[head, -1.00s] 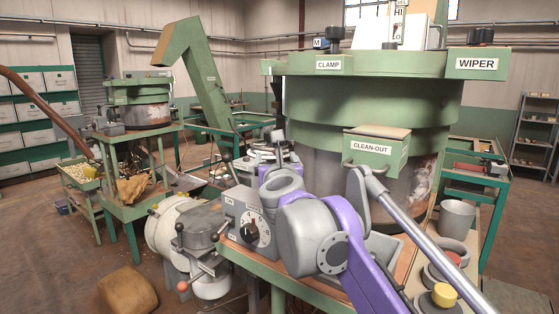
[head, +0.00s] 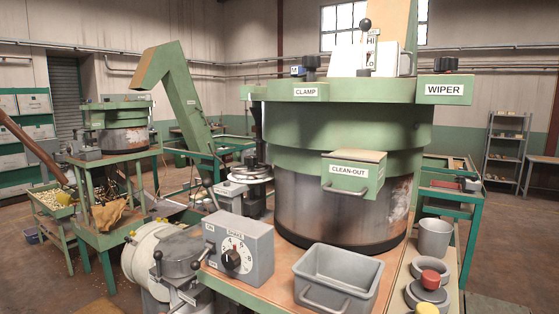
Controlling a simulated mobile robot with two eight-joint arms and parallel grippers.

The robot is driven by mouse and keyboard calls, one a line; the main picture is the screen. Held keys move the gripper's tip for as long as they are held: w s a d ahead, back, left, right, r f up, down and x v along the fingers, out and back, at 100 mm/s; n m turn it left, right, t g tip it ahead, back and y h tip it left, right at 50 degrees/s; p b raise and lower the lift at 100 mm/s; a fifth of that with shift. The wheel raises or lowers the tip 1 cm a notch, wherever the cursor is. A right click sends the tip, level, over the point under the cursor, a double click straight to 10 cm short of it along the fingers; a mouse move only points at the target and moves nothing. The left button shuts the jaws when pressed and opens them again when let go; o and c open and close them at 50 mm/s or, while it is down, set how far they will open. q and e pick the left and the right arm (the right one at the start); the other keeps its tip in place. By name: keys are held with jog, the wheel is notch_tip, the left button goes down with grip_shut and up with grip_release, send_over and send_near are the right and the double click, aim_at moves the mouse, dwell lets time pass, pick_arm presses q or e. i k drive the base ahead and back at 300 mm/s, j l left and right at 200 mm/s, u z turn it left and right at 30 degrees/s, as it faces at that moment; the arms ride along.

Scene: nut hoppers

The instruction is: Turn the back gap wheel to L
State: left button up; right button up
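No label naming a gap wheel can be read. A black knob (head: 311,62) stands on the rim of the large green hopper (head: 345,128), beside a small blue tag marked M (head: 297,71); I cannot tell if it is the back gap wheel. A silver round wheel-like part (head: 251,173) sits left of the hopper, partly hidden by it. No L mark is readable on either. Another black knob (head: 445,64) stands above the WIPER plate (head: 444,91). Neither of my grippers is in view.
A grey dial box (head: 238,250) and an empty grey bin (head: 337,281) stand on the bench before the hopper. A CLEAN-OUT drawer (head: 352,172) juts out above the bin. A red button (head: 430,279) and a grey cup (head: 434,238) are at right.

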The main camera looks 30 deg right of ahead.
aim_at(250, 161)
jog(key=i+j+z, duration=0.15)
jog(key=z, duration=0.25)
jog(key=i+j+z, duration=0.15)
jog(key=z, duration=0.25)
jog(key=i+j+z, duration=0.1)
jog(key=z, duration=0.3)
jog(key=i+j+z, duration=0.1)
jog(key=j+z, duration=0.15)
jog(key=j, duration=0.3)
jog(key=j+z, duration=0.25)
jog(key=j, duration=0.35)
jog(key=i+j, duration=0.1)
jog(key=j, duration=0.7)
jog(key=i+j+z, duration=0.1)
jog(key=j, duration=0.7)
jog(key=i+j, duration=0.15)
jog(key=j, duration=0.65)
jog(key=i+l, duration=0.3)
jog(key=l, duration=0.2)
jog(key=k+z, duration=0.05)
